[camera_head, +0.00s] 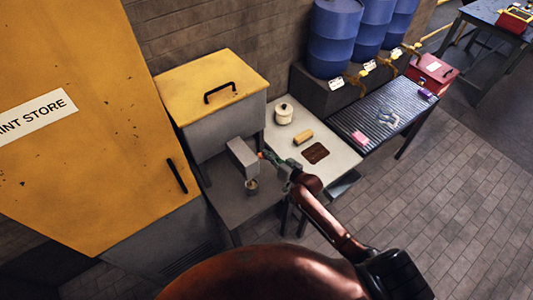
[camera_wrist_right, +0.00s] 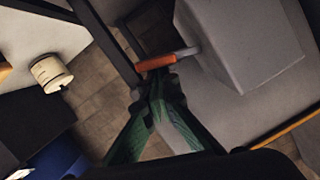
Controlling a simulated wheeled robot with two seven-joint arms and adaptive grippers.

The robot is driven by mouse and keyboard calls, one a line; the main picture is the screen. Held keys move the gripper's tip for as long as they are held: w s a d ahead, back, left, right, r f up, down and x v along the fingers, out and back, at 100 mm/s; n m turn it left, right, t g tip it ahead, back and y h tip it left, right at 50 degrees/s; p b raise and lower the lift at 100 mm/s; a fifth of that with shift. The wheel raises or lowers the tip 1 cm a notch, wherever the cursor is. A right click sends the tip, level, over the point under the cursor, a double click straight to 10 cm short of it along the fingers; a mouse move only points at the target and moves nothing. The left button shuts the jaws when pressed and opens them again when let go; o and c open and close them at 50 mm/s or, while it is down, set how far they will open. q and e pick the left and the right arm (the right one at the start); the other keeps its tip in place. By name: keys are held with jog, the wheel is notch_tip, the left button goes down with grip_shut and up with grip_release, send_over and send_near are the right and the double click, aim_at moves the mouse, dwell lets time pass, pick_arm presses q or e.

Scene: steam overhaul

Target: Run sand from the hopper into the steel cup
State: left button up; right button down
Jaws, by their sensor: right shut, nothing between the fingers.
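The hopper (camera_head: 225,115) is a grey box with a yellow lid, standing beside the yellow cabinet. A grey spout box (camera_head: 242,156) sticks out from its lower front and fills the upper right of the wrist view (camera_wrist_right: 245,45). A small lever with an orange grip (camera_wrist_right: 155,62) comes out of the spout's side. The steel cup (camera_head: 251,186) stands upright on the grey ledge below the spout. The wrist view does not show the cup. My right gripper (camera_head: 273,161) has green fingers, shut and empty, with its tips (camera_wrist_right: 154,82) close to the orange grip. Contact is unclear. My left gripper is out of view.
A pale table (camera_head: 342,158) right of the hopper holds a cream lidded pot (camera_head: 284,114), a yellow block (camera_head: 303,137) and a brown mat (camera_head: 315,153). Beyond it are a ribbed bench (camera_head: 398,104), a red box (camera_head: 431,73) and blue drums (camera_head: 333,38). The yellow cabinet (camera_head: 85,160) borders the left.

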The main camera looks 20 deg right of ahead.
jog(key=s+d+r, duration=0.4)
jog(key=s+r, duration=0.2)
jog(key=s, duration=0.3)
jog(key=shift+d+p, duration=0.25)
jog(key=shift+p, duration=0.2)
jog(key=s+d+f+g+h+b, duration=0.1)
jog(key=s+d+f+b, duration=0.15)
jog(key=f, duration=0.85)
jog(key=s+d+f+g+h+b, duration=0.1)
jog(key=s+d+f+g+h, duration=0.2)
jog(key=f, duration=0.8)
jog(key=s+d+f+b, duration=0.2)
jog(key=s+f, duration=0.2)
jog(key=f, duration=0.7)
jog(key=s+f+g+h+b, duration=0.1)
jog(key=s+f+g+b, duration=0.25)
jog(key=s+f, duration=1.35)
jog(key=s+a+f+n+g+b, duration=0.1)
jog(key=s+a+f+g+b, duration=0.1)
jog(key=s+f, duration=0.7)
jog(key=s+a+f+g+b, duration=0.1)
jog(key=s+a+f+g, duration=0.3)
jog(key=s+f, duration=0.5)
jog(key=s, duration=0.8)
jog(key=shift+s+f+n+b, duration=0.2)
jog(key=shift+f+n+b, duration=0.15)
jog(key=shift+n+b, duration=0.05)
